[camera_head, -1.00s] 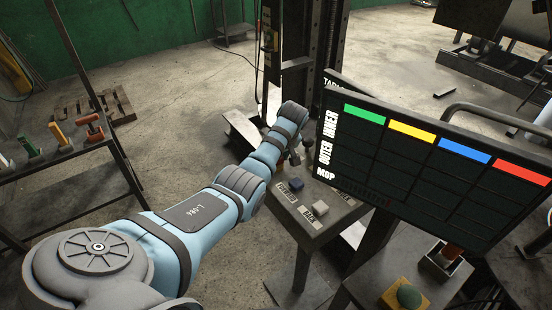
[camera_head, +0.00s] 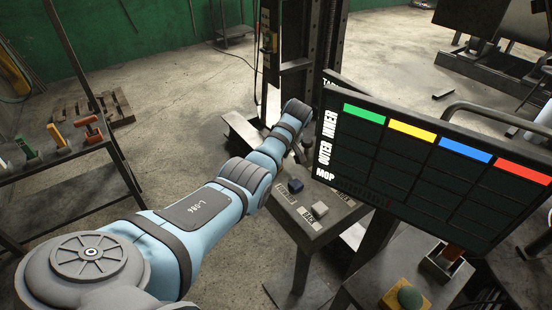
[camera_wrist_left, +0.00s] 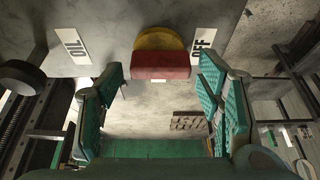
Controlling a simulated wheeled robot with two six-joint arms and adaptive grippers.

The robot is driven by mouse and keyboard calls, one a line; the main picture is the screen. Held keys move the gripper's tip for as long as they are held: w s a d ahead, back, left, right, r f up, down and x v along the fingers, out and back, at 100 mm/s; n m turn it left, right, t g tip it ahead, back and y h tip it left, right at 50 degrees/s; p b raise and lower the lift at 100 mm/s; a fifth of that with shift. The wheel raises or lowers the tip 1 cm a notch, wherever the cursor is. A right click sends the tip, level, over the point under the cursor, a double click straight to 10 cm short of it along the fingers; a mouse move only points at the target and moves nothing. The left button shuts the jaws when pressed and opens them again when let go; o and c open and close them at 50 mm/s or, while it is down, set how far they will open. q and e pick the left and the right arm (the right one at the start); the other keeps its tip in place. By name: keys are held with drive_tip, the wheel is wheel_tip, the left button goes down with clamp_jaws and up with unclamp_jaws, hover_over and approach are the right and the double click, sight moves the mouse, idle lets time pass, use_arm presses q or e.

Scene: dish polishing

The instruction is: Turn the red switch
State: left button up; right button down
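The red switch (camera_wrist_left: 160,66) shows in the left wrist view as a red block with a yellow rounded part behind it, on a grey panel (camera_wrist_left: 120,20). A white label lies to its left and one reading OFF to its right. My left gripper (camera_wrist_left: 160,82) is open, with its teal fingers apart on either side of the switch's line. The switch lies a little ahead of the fingertips, and I see no contact. In the head view my left arm reaches to the column beside the screen; its gripper is largely hidden there. My right gripper is not in view.
A large dark screen (camera_head: 430,170) with coloured headings stands just right of the arm's end. Below is a small button table (camera_head: 318,230) with blue and white buttons. A tool rack (camera_head: 70,160) stands at left. Open concrete floor lies behind the arm.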

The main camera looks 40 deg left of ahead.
use_arm(q)
drive_tip(key=shift+f, duration=0.1)
drive_tip(key=v, duration=1.2)
drive_tip(key=shift+a, duration=0.1)
